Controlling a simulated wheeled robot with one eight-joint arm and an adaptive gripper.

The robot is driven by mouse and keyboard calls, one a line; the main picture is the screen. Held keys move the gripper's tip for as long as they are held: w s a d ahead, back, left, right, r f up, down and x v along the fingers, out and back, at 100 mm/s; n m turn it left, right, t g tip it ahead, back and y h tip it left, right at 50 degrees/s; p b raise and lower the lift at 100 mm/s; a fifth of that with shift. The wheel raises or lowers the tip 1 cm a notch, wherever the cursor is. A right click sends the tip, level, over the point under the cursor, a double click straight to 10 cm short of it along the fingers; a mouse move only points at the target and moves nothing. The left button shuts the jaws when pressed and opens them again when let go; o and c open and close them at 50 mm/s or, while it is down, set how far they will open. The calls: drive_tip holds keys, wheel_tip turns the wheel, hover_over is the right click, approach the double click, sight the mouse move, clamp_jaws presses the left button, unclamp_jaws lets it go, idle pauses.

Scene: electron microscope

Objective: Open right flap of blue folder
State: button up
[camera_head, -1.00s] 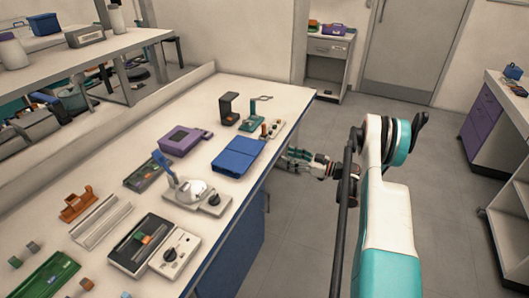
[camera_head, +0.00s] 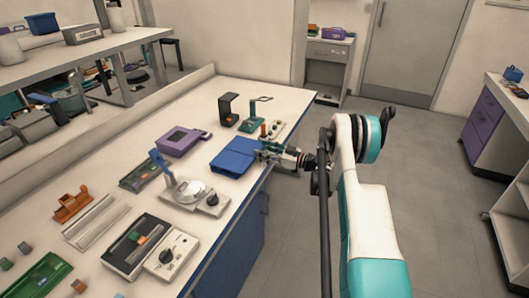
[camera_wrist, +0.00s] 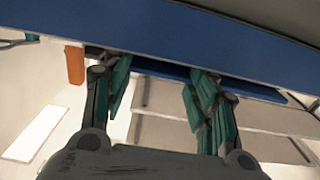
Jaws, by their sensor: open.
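The blue folder (camera_head: 234,158) lies shut and flat on the white bench near its right edge in the head view. My gripper (camera_head: 264,152) reaches in from the right, at the folder's right side. The small gap there does not show whether it touches. In the wrist view my gripper (camera_wrist: 160,70) has its teal fingers spread apart, with nothing clearly held between them. A broad blue band (camera_wrist: 220,45) crosses the top of that view, and a thinner blue strip passes behind the fingertips. I cannot tell which of these is folder and which is bench trim.
A purple device (camera_head: 183,141) lies left of the folder. A balance-like instrument (camera_head: 190,190) stands in front of it. A black stand (camera_head: 228,109) and a green-based stand (camera_head: 252,118) are behind. The floor right of the bench is clear.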

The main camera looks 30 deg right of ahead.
drive_tip(key=shift+c, duration=0.3)
clamp_jaws()
drive_tip(key=shift+r+p, duration=0.4)
drive_tip(key=shift+r, duration=0.1)
wheel_tip(320, 180, up, 10)
drive_tip(key=w+a+g+h+p, duration=0.2)
drive_tip(key=w+g+h+p, duration=0.15)
drive_tip(key=g+p, duration=0.35)
drive_tip(key=w+a+r+g+h+p, duration=0.4)
drive_tip(key=w+a+r+h+p, duration=0.1)
drive_tip(key=w+a+p, duration=0.1)
drive_tip(key=shift+w+a, duration=0.8)
drive_tip(key=shift+w, duration=0.6)
drive_tip(key=shift+o, duration=0.3)
unclamp_jaws()
